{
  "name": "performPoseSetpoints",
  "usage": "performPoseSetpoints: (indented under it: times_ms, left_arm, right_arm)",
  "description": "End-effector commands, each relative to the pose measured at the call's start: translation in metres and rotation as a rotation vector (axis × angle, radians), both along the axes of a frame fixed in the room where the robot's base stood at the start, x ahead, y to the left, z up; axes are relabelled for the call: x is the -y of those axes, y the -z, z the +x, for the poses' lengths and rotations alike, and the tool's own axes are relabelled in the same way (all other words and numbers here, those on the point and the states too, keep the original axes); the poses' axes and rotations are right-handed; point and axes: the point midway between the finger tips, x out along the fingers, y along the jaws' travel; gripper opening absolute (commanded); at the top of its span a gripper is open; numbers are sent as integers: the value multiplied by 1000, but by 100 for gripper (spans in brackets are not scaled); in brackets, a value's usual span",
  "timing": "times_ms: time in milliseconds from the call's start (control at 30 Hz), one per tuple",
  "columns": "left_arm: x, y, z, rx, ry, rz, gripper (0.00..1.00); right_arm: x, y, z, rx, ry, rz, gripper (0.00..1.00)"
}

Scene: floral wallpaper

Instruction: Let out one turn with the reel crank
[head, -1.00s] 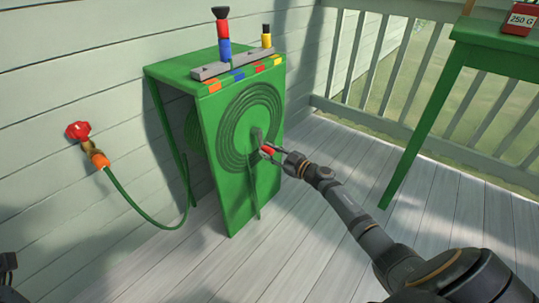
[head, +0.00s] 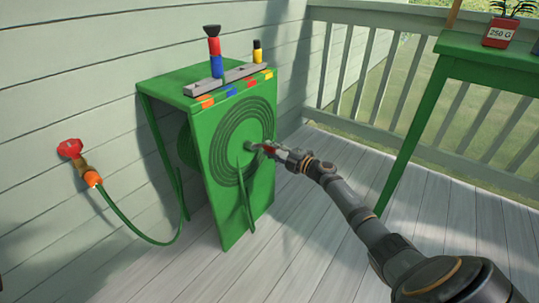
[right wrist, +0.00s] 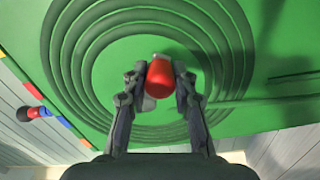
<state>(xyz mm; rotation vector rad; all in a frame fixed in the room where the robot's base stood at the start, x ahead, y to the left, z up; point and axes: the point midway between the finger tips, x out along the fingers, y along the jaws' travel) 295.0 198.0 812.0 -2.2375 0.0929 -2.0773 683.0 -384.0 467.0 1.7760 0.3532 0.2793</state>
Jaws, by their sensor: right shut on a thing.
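The hose reel is a green box-shaped stand (head: 212,200) with concentric rings on its front face. Its crank has a short grey arm (head: 252,147) near the ring centre and a red knob (head: 268,149). The red knob (right wrist: 158,78) also shows in the right wrist view, between both fingers, with part of the grey arm (right wrist: 149,103) beside it. My right gripper (head: 272,151) is shut on the red knob and hides part of it. A thin green hose end (head: 246,200) hangs down the front face. My left gripper is not in view.
A red tap (head: 70,149) on the wall feeds a green hose (head: 135,230) looping behind the stand. Coloured nozzles (head: 215,55) stand on a grey rail (head: 225,84) on top. A green table (head: 490,58) is at right. The plank floor ahead is clear.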

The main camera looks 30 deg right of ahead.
Motion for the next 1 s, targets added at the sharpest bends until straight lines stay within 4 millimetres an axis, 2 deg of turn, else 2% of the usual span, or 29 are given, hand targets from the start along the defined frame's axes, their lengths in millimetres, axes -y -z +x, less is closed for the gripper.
performPoseSetpoints:
  times_ms: [500,1000]
  left_arm:
    - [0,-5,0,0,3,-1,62]
    - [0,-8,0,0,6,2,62]
  right_arm:
    - [9,-34,3,189,1,-457,0]
    - [1,-64,0,369,0,-892,0]
